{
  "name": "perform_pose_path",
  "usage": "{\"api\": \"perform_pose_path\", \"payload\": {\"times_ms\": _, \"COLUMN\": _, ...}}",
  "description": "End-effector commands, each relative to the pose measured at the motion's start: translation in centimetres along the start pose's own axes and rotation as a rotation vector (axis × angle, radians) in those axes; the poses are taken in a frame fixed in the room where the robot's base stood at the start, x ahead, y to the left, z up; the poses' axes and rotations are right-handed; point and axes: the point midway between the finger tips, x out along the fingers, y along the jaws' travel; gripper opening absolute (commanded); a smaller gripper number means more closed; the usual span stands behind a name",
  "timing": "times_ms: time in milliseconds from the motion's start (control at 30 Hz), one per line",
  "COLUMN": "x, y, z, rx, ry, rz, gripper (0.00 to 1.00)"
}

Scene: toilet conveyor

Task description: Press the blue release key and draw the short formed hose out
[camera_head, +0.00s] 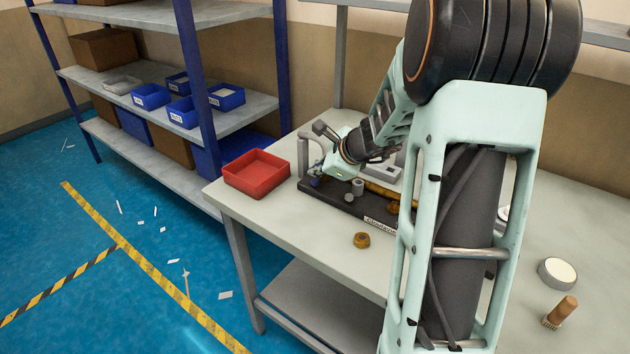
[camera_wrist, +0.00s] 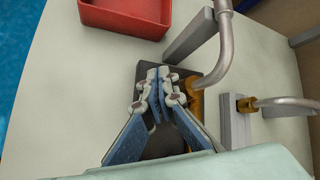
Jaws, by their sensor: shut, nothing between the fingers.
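My gripper (camera_wrist: 158,78) is shut and empty, with its blue-padded fingers together over the dark base board in the wrist view. In the head view my gripper (camera_head: 321,174) reaches down at the left end of the dark board (camera_head: 345,206). A grey bent tube (camera_wrist: 224,55) stands just right of the fingers, with an orange fitting (camera_wrist: 195,100) near its lower end. A second grey bent tube (camera_wrist: 288,102) is farther right, with another orange fitting (camera_wrist: 247,105). I cannot tell which tube is the short formed hose. I cannot make out the blue release key apart from the blue fingers.
A red tray (camera_head: 257,174) stands on the table (camera_head: 300,228) left of the board. An orange-brown cap (camera_head: 361,240) lies in front. A round white-topped tin (camera_head: 557,272) and a wooden-handled brush (camera_head: 560,311) are at right. The shelf (camera_head: 150,90) with blue bins stands behind left.

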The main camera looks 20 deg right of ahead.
Motion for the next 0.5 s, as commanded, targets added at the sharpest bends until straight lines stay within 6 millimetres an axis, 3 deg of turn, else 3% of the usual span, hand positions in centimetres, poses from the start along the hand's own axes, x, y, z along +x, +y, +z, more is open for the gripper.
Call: {"api": "perform_pose_path", "payload": {"times_ms": 500, "x": 0.61, "y": 0.43, "z": -0.42, "rx": -0.001, "ry": 0.000, "rz": 0.000, "gripper": 0.00}}
